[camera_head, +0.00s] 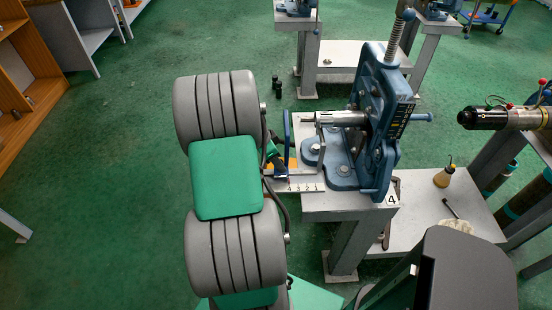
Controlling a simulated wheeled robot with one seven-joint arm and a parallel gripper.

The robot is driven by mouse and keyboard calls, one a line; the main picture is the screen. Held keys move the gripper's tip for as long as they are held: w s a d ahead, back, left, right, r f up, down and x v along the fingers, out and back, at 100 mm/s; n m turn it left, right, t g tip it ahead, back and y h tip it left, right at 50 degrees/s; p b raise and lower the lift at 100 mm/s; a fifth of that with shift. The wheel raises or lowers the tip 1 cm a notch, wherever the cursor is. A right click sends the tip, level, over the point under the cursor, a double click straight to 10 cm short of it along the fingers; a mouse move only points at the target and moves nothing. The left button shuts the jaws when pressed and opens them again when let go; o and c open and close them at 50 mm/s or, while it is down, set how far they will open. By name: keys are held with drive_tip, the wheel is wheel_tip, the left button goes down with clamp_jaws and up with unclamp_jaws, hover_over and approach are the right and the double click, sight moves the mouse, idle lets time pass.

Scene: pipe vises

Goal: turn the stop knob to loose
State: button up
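A blue pipe vise (382,125) with a tall spring post stands on a grey pedestal marked 4 (345,202). A silver shaft (342,118) runs through its upright, with a thin blue bar on the right side. A small blue upright piece (287,135) and a pale plate with marks (300,185) sit at the vise's left. I cannot tell which part is the stop knob. My grey and green arm covers the area left of the vise. A small black and green part, possibly my gripper (273,155), shows at its right edge; no fingers are distinguishable.
A low grey shelf (425,215) holds a yellowish bottle (444,174) and small tools. A black-tipped cylindrical tool (485,117) projects from the right. Other vise stands are at the back. Wooden shelving (30,60) is at far left. Green floor at left is clear.

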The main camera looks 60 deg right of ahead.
drive_tip(key=shift+c, duration=0.4)
clamp_jaws()
